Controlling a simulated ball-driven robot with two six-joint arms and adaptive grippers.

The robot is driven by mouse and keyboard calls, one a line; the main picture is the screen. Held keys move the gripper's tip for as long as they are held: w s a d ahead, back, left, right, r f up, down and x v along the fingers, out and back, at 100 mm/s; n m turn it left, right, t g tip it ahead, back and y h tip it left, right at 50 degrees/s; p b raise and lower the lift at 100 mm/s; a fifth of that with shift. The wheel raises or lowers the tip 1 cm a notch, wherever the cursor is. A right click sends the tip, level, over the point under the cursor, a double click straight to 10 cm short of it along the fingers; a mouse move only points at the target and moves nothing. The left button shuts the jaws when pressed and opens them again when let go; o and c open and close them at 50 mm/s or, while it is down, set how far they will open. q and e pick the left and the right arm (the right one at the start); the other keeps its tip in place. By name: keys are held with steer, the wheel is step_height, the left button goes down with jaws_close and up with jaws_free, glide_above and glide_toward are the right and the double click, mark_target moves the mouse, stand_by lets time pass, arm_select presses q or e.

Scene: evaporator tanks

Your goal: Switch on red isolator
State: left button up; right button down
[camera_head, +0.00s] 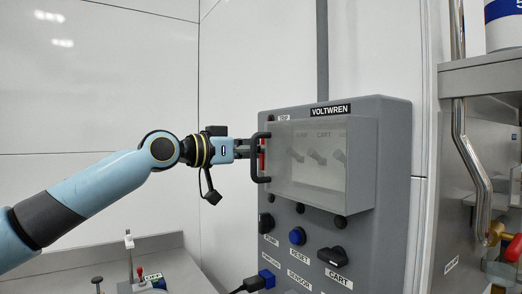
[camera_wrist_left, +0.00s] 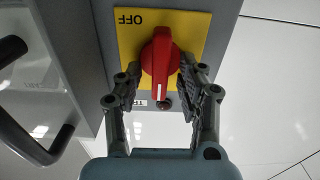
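The red isolator (camera_wrist_left: 160,58) is a rotary knob on a yellow plate (camera_wrist_left: 190,25), on the side of a grey cabinet. In the left wrist view the plate's word OFF appears upside down, and the knob's white mark is at its lower end. My left gripper (camera_wrist_left: 158,80) is open, with one finger on each side of the knob. The right finger is close to the knob; I cannot tell whether it touches. In the head view my left gripper (camera_head: 250,148) is at the cabinet's left side, and only a sliver of red shows behind a black handle. My right gripper is out of view.
The grey VOLTWREN cabinet (camera_head: 392,165) has a clear cover (camera_head: 320,190) over several switches. Its black handle (camera_head: 254,170) is beside my left gripper and also shows in the left wrist view (camera_wrist_left: 50,150). Knobs and plugs sit below. Metal tanks and pipes (camera_head: 468,150) stand right.

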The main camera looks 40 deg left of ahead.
arm_select(q)
step_height(320, 180, up, 10)
steer(key=shift+f, duration=0.1)
stand_by(0.8)
